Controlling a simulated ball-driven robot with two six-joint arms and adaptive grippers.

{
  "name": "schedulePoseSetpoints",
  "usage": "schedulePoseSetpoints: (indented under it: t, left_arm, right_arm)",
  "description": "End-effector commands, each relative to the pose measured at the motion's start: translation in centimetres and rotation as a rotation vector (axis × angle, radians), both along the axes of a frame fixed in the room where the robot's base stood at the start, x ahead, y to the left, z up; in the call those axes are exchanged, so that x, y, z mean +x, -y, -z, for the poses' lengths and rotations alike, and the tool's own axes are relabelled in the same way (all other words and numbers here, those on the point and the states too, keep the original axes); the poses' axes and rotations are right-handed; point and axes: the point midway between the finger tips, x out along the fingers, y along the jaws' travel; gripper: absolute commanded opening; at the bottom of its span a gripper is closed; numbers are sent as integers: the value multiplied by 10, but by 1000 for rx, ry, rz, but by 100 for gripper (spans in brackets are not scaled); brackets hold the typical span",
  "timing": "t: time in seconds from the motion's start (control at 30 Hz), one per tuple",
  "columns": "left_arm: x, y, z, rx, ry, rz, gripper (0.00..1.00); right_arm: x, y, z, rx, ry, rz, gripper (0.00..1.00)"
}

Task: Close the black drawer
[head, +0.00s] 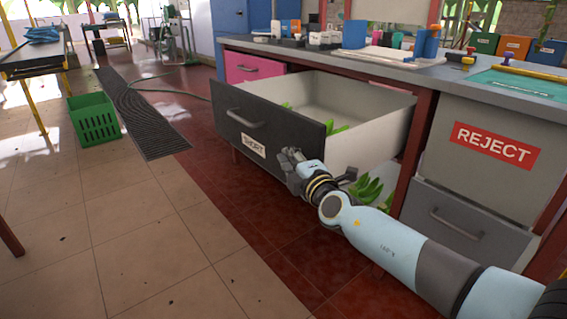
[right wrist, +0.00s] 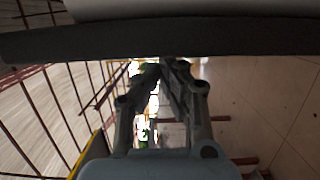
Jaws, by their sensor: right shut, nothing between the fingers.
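The black drawer (head: 262,122) is pulled well out of the bench in the head view. Its dark front has a grey bar handle (head: 238,118) and a label reading SHORT. Green pieces lie inside its pale tray. My right gripper (head: 287,158) is at the lower right part of the drawer front, shut and empty. I cannot tell whether it touches the drawer. In the right wrist view my fingers (right wrist: 165,66) are together below a dark band, which may be the drawer front. My left gripper is not in view.
A pink drawer (head: 254,67) sits behind the black one. A grey bin marked REJECT (head: 470,170) and a grey drawer (head: 450,224) are at right. Green stems (head: 370,188) show beneath the open drawer. A green crate (head: 93,120) stands left on open tiled floor.

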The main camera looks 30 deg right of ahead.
Motion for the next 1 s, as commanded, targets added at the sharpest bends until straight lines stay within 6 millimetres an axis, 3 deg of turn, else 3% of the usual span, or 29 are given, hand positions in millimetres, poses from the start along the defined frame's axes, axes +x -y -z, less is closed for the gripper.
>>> schedulePoseSetpoints:
  t: [0.63, 1.0]
  left_arm:
    - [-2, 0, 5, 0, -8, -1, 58]
    - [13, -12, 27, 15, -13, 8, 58]
  right_arm:
    - [1, 14, 2, 1, 0, 0, 0]
    - [5, 76, 7, -3, -4, 0, 0]
